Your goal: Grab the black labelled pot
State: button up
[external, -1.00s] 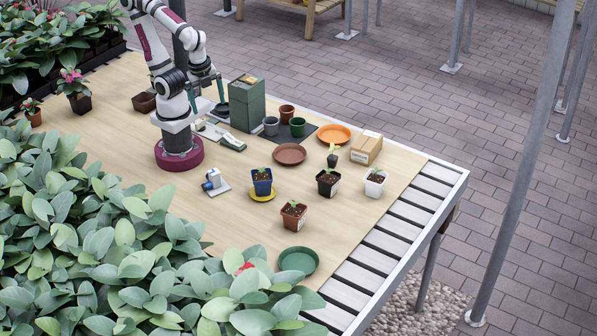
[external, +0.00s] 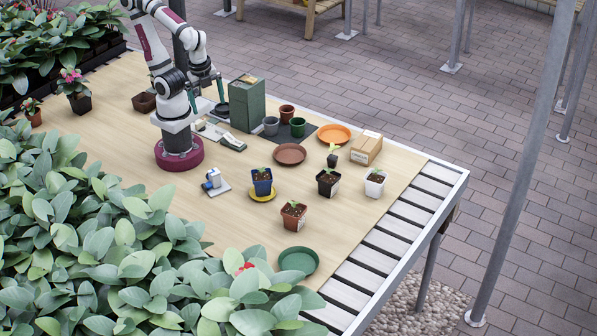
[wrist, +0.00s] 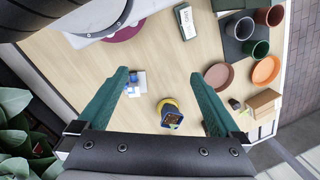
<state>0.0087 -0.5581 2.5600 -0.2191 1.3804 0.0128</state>
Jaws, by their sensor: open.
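The black labelled pot (external: 328,187) stands upright on the table in the external view, with a pale label on its side and a small green seedling in dark soil. In the wrist view I cannot make it out; the right finger may hide it. My gripper (wrist: 160,76) is open and empty, its two green fingers spread wide. In the external view my gripper (external: 207,102) is raised near the arm's base, well to the left of and behind the pot.
A blue pot (external: 262,187) on a yellow saucer stands left of the black pot, a white pot (external: 375,187) right, a brown pot (external: 293,220) in front. A green box (external: 246,104) stands beside my gripper.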

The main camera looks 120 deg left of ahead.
dwell(0.5)
jog(key=n+t+h, duration=0.2)
jog(key=n+t, duration=0.3)
jog(key=t, duration=0.9)
send_near(323, 173)
jog(key=x, duration=1.2)
jog(key=shift+w, duration=0.1)
jog(key=c, duration=1.3)
